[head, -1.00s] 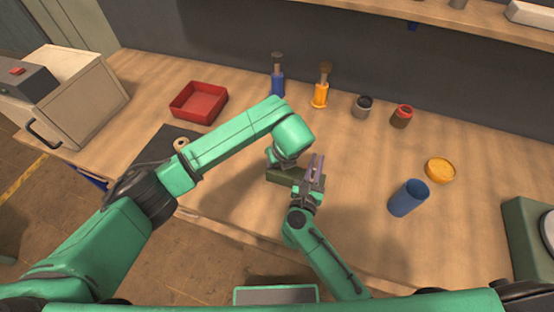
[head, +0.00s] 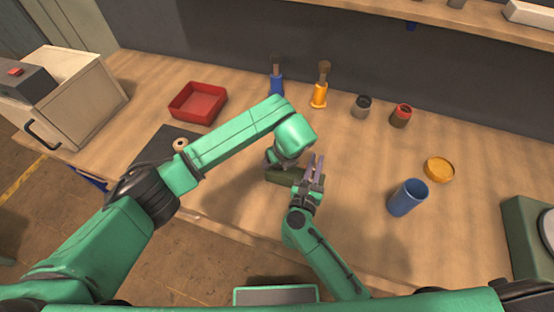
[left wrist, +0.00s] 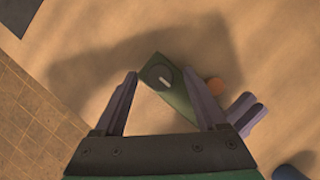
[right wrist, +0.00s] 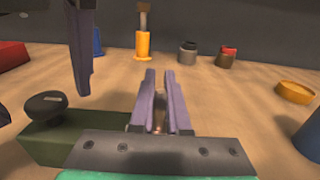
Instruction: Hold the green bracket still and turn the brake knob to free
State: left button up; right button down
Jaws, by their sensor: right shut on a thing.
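The green bracket (head: 284,176) is a dark green block near the front of the bench, partly hidden by my grippers. Its dark round brake knob (left wrist: 159,76) has a pale line on top; the knob also shows from the side in the right wrist view (right wrist: 46,104). My left gripper (left wrist: 161,72) is open above the bracket, its fingers on either side of the knob and apart from it. My right gripper (right wrist: 159,75) is at the bracket's right end, with fingers nearly together. A small orange-brown part shows between them; the contact itself is partly hidden.
A blue cup (head: 408,198) and a yellow dish (head: 439,169) are to the right. Bench space around the bracket is clear.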

pick_arm(q)
jog(key=v, duration=1.2)
pick_arm(e)
jog(key=c, duration=0.8)
grip_release()
